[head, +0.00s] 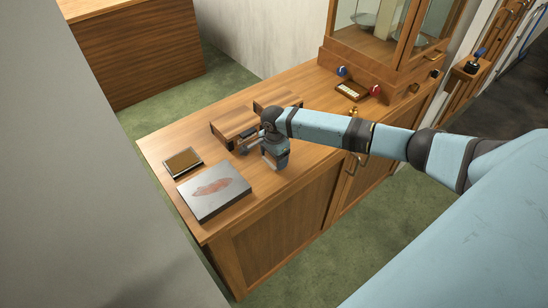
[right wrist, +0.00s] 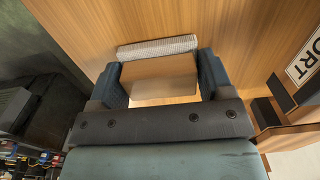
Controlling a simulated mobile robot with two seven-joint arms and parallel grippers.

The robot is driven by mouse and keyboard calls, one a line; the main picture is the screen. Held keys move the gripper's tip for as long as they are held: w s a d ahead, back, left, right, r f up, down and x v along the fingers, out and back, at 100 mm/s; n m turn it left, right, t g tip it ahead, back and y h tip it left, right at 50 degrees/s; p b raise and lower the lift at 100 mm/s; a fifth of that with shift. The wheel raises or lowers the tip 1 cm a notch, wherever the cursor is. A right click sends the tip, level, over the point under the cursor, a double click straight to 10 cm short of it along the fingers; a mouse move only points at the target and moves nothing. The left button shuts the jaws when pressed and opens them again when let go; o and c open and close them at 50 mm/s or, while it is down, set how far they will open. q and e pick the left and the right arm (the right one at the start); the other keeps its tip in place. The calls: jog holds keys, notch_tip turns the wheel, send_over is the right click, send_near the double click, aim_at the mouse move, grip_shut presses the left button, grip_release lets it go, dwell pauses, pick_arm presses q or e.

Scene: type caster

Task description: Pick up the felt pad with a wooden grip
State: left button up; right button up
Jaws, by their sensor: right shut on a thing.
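The felt pad with a wooden grip (right wrist: 158,68) shows in the right wrist view as a brown wooden block with a pale grey ribbed strip along its far edge. My right gripper (right wrist: 162,78) has its two dark blue fingers closed on either side of the wooden block. In the head view my right gripper (head: 248,143) is low over the wooden counter, beside the wooden boxes; the pad is hard to make out there. I cannot tell whether the pad touches the counter. My left gripper is not in view.
A grey slab with a reddish stain (head: 214,191) and a dark-rimmed brown tray (head: 181,163) lie at the counter's near left end. Two wooden boxes (head: 233,123) sit behind my gripper. A glass-fronted cabinet (head: 372,55) stands at the far end. Bare counter (head: 300,172) lies right of my gripper.

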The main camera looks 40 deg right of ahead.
pick_arm(q)
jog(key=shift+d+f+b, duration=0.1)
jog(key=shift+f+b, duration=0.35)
jog(key=shift+b, duration=0.1)
pick_arm(e)
notch_tip(320, 180, up, 20)
jog(key=shift+f, duration=0.1)
